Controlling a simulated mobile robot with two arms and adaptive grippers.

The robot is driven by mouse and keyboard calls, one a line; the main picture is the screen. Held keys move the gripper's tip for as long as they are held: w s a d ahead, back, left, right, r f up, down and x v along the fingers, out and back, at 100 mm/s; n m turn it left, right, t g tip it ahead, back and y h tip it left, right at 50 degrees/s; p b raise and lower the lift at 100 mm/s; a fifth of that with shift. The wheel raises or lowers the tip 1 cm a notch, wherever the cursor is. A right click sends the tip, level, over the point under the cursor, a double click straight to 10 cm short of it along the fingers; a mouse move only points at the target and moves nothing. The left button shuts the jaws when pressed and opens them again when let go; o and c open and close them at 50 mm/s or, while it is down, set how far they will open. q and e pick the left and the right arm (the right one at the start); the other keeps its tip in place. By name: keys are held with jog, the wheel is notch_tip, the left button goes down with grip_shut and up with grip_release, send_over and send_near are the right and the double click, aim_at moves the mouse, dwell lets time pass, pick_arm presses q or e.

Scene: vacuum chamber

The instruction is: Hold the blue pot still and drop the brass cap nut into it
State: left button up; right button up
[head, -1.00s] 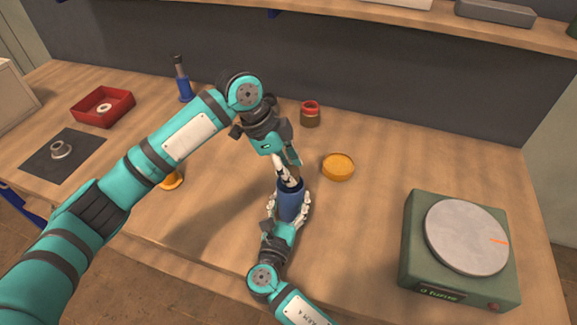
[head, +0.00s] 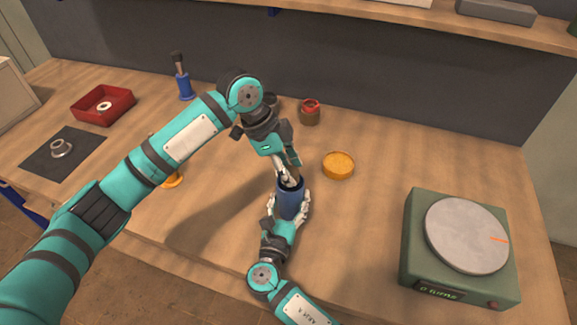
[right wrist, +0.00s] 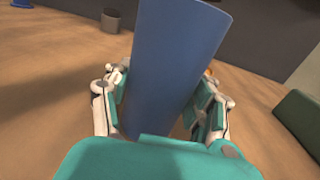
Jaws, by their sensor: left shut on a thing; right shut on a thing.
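The blue pot (head: 291,200) stands upright near the front middle of the table and fills the right wrist view (right wrist: 172,65). My right gripper (head: 289,207) is shut around its sides, with a finger on each side in the right wrist view (right wrist: 165,105). My left gripper (head: 284,177) points down, its fingertips at the pot's dark mouth in the head view. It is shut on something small. I cannot make out the brass cap nut; the fingers and the pot's rim hide what is held.
A round yellow dish (head: 338,166) and a red-topped brown jar (head: 310,113) stand behind the pot. A green machine with a grey disc (head: 467,237) is at right. At left are a red tray (head: 82,117), a dark mat (head: 40,163) with a metal ring, and a blue holder (head: 184,86).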

pick_arm(q)
jog(key=o, duration=1.4)
jog(key=shift+r, duration=0.15)
jog(key=shift+r, duration=2.4)
pick_arm(e)
jog(key=o, duration=1.3)
jog(key=shift+c, duration=0.2)
jog(key=shift+s, duration=0.1)
